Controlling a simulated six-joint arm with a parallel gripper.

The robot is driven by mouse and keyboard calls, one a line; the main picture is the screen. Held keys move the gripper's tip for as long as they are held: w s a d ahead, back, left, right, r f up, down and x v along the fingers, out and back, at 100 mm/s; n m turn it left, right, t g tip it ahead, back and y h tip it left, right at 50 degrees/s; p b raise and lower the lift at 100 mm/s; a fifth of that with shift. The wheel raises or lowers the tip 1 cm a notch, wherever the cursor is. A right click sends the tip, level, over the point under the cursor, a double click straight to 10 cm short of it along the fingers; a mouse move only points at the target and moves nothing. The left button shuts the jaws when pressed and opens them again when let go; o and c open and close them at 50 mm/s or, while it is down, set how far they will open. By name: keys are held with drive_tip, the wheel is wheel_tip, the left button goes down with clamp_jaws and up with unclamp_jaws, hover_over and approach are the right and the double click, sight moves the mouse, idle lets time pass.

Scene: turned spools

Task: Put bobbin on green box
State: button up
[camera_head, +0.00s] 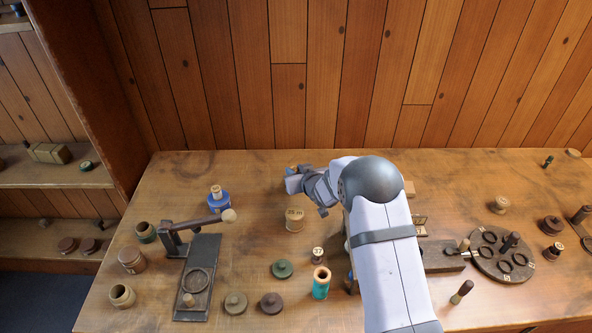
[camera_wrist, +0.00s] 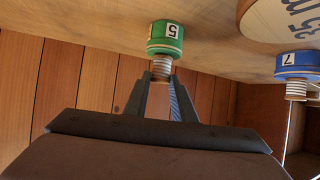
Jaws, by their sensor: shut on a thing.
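In the wrist view, my gripper (camera_wrist: 160,82) is shut on a pale, ribbed wooden bobbin (camera_wrist: 160,68). The bobbin's far end meets the green box (camera_wrist: 166,46), a short round piece labelled 5, and lines up with it. I cannot tell whether the bobbin rests fully on the box. In the head view, my gripper (camera_head: 293,184) is low over the back middle of the table, and my wrist hides the green box and most of the bobbin.
A round wooden box marked 35 m (camera_head: 294,220) stands just in front of my gripper. A blue round box (camera_head: 218,203) with a wooden piece on top stands to the left, near a dark lever stand (camera_head: 198,275). Lids and a teal spool (camera_head: 320,287) lie nearer the front.

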drive_tip(key=shift+f, duration=0.2)
drive_tip(key=o, duration=1)
drive_tip(key=shift+r, duration=0.1)
drive_tip(key=shift+r, duration=0.15)
drive_tip(key=b+v, duration=0.3)
drive_tip(key=v, duration=0.9)
